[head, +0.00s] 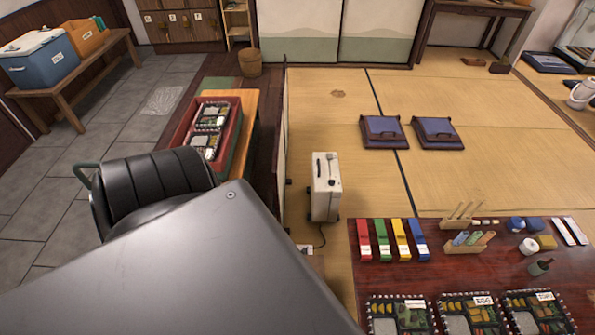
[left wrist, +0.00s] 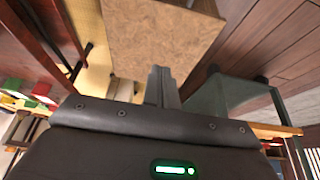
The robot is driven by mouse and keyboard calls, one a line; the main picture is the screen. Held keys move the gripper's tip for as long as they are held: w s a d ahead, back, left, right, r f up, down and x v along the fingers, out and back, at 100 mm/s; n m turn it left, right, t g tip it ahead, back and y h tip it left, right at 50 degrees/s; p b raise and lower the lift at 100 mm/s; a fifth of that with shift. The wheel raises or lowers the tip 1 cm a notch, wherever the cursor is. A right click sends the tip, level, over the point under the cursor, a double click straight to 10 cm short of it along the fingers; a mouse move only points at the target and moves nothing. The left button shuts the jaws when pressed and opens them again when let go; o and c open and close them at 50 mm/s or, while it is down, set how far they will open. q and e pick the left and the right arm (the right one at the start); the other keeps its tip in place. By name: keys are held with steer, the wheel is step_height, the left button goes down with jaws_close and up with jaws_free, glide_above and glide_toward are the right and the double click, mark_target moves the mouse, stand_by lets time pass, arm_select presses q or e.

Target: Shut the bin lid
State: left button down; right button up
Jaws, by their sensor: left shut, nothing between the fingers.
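My left gripper (left wrist: 163,85) shows in the left wrist view with its fingers together and nothing between them. Right beside the fingers is a grey-green, sharp-edged body (left wrist: 233,100); it may be the bin or its lid, but I cannot tell which, nor whether they touch. In the head view a dark green curved bar (head: 84,172) sticks out beside my left arm and may belong to the same thing. My arm hides most of that area, so the lid's angle cannot be read. My right gripper is not in view.
A brown speckled panel (left wrist: 165,40) lies beyond the fingertips. A red crate (head: 228,110) of lunch boxes stands on a wooden bench behind my arm. A white case (head: 325,188) stands on the tatami. A low table (head: 440,270) fills the front right. Grey tiles (head: 115,130) are clear at left.

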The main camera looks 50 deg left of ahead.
arm_select(q)
steer(key=shift+s+d+f, duration=0.2)
steer(key=shift+d+f, duration=0.05)
steer(key=shift+f, duration=0.3)
arm_select(e)
steer(key=shift+s+d+f, duration=0.3)
steer(key=shift+d+f, duration=0.05)
steer(key=shift+d, duration=0.1)
